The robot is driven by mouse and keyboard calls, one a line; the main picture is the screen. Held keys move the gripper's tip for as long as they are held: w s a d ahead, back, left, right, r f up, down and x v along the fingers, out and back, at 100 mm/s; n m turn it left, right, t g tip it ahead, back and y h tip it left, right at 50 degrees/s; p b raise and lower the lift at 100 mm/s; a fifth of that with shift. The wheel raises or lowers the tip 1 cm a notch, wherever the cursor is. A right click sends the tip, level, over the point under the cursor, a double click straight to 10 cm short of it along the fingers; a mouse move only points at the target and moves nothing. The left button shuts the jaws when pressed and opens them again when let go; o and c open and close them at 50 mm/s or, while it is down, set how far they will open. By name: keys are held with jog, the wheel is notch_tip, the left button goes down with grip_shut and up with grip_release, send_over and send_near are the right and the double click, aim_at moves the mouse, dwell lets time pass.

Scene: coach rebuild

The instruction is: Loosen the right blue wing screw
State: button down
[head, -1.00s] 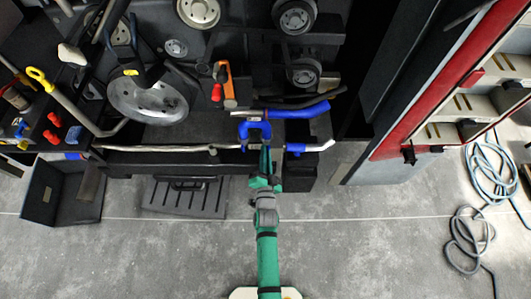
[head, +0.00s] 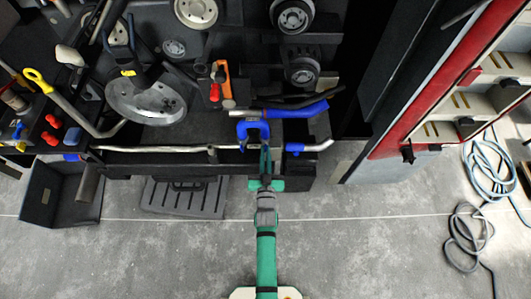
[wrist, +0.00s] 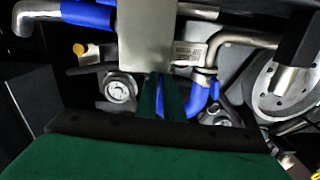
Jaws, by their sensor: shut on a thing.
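My gripper (head: 265,152) reaches in at the lower edge of the dark bench, beside a blue curved piece (head: 253,131). In the wrist view its two green fingers (wrist: 160,97) are close together, with their tips at the lower edge of a pale metal plate (wrist: 147,36). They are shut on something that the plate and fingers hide. The blue curved piece also shows just right of the fingers (wrist: 197,95). A blue sleeve on a metal elbow pipe (head: 296,147) lies right of my gripper, apart from it. I cannot clearly make out the right wing screw.
A metal pipe (head: 165,149) runs along the bench front to the left. A blue-gripped bar (head: 300,111) lies behind my gripper. A round metal disc (head: 148,102) and an orange tool (head: 226,80) are on the bench. Grey floor in front is mostly clear.

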jog(key=shift+n, duration=0.3)
jog(key=c, duration=1.9)
grip_release()
jog(key=shift+s, duration=0.1)
jog(key=s, duration=1.1)
